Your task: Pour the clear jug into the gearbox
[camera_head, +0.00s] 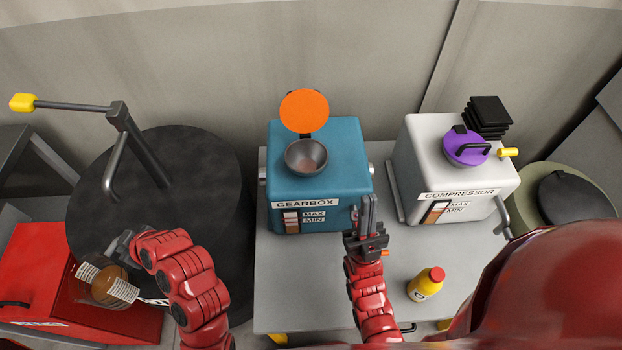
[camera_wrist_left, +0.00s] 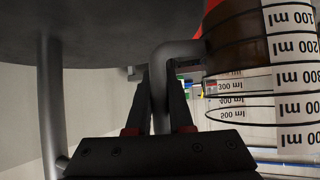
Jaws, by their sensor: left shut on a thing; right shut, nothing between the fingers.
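The clear jug (camera_head: 108,286) has white ml scales and brown liquid inside, and is at the lower left. My left gripper (camera_head: 126,246) is shut on its handle; the left wrist view shows the grey handle (camera_wrist_left: 178,75) between the fingers (camera_wrist_left: 160,105) and the jug (camera_wrist_left: 240,80) to the right. The liquid lies at the jug's base end, near the 100 ml mark. The teal gearbox (camera_head: 330,180) stands on the table with its orange lid (camera_head: 304,110) raised and a grey funnel-shaped opening (camera_head: 306,157) on top. My right gripper (camera_head: 368,214) is shut and empty before the gearbox's right front.
A white compressor (camera_head: 432,160) with a purple cap (camera_head: 466,146) stands right of the gearbox. A yellow bottle (camera_head: 426,284) stands on the grey table (camera_head: 300,300). A black drum (camera_head: 200,190) with a yellow-tipped lever (camera_head: 70,105) and a red box (camera_head: 30,260) are on the left.

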